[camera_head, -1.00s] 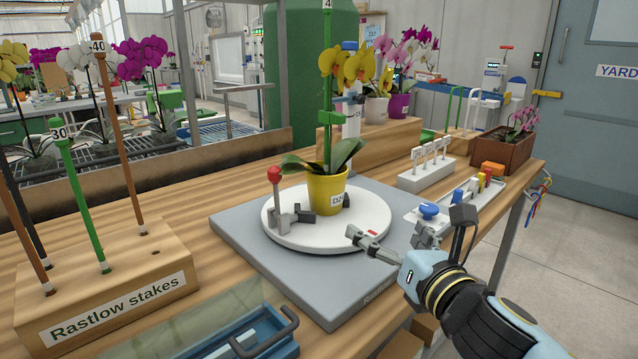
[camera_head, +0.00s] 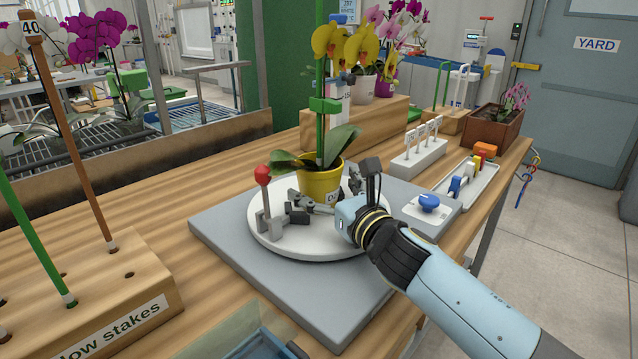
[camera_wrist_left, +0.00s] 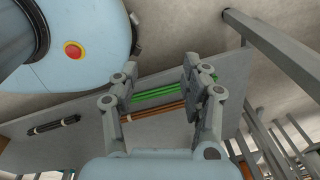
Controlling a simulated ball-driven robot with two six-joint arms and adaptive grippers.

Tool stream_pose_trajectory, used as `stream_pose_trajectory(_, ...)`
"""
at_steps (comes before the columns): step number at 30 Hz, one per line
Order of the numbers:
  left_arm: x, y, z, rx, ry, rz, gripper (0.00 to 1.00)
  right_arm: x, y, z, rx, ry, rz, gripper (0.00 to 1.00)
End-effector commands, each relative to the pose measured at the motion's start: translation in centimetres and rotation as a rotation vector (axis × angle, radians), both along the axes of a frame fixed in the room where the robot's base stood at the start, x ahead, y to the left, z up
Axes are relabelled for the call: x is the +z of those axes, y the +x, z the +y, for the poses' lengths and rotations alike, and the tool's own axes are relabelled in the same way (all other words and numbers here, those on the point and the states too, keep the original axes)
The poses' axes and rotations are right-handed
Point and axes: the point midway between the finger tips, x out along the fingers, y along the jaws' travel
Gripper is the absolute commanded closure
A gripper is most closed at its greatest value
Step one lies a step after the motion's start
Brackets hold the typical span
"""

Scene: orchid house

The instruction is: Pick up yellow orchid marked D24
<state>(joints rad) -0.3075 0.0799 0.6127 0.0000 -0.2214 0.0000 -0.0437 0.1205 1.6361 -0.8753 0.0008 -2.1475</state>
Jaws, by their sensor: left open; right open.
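The yellow orchid (camera_head: 343,45) stands upright in a yellow pot (camera_head: 320,184) on a round white turntable (camera_head: 290,244). A green stake (camera_head: 320,85) rises beside its stem. The pot's label is partly covered; only its first characters show. My right gripper (camera_head: 334,192) is open in front of the pot, its fingers spread to either side of the pot's lower front. Whether they touch it I cannot tell. My left gripper (camera_wrist_left: 162,85) is open and empty in the left wrist view, out of the head view.
A red-topped clamp (camera_head: 264,190) stands on the turntable left of the pot. A blue knob (camera_head: 429,203) sits to the right. The stake block (camera_head: 110,300) is at front left. A wooden riser (camera_head: 375,125) with other orchids stands behind.

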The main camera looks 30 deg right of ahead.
Motion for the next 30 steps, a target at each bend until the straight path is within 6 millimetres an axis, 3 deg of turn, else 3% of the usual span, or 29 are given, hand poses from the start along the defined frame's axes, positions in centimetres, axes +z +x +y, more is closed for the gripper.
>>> stream_pose_trajectory(6,0.3,2.0,0.0,-0.001,0.000,-0.031,0.53,0.1,2.7,-0.1,0.000,0.001,-0.001,0.00)
stream_pose_trajectory(13,0.2,1.8,0.0,-0.001,-0.001,-0.028,0.53,0.0,2.8,-0.1,0.000,0.002,0.000,0.00)
stream_pose_trajectory(30,0.2,0.9,0.0,-0.001,0.000,-0.014,0.53,0.2,2.8,-0.1,0.001,0.001,-0.002,0.72)
